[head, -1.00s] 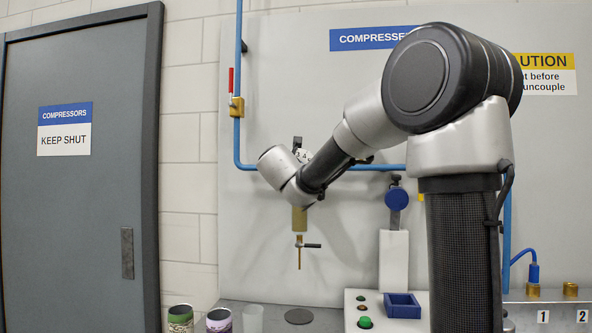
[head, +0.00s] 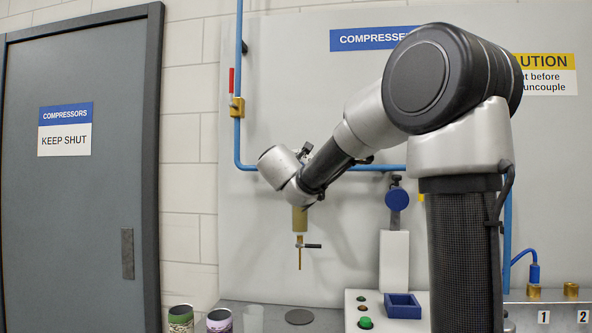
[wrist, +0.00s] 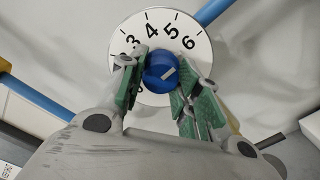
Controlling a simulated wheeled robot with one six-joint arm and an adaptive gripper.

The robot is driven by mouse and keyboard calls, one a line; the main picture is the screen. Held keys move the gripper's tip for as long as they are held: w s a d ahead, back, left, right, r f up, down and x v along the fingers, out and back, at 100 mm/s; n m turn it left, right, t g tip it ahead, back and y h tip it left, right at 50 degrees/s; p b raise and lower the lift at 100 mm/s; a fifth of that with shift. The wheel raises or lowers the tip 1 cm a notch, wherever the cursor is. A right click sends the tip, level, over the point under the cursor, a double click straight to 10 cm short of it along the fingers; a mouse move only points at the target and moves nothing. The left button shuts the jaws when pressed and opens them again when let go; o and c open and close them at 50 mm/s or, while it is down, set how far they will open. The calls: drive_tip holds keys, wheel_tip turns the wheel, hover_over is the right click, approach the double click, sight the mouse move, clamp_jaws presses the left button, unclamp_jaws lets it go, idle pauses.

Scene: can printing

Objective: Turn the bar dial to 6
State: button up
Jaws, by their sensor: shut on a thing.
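The bar dial (wrist: 196,59) has a white round face with black numbers. The 3, 4, 5 and 6 show in the wrist view; the lower numbers are partly covered by my gripper. In the head view my wrist hides the dial.
Blue pipe (head: 238,125) runs down and along the wall panel. A brass fitting (head: 299,220) with a small handle (head: 312,246) is below my wrist. Cans (head: 181,318), a control box with a green button (head: 365,322) and a blue tray (head: 403,300) are on the bench.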

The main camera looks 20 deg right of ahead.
drive_tip(key=o, duration=1)
drive_tip(key=shift+o, duration=0.2)
drive_tip(key=v, duration=1.2)
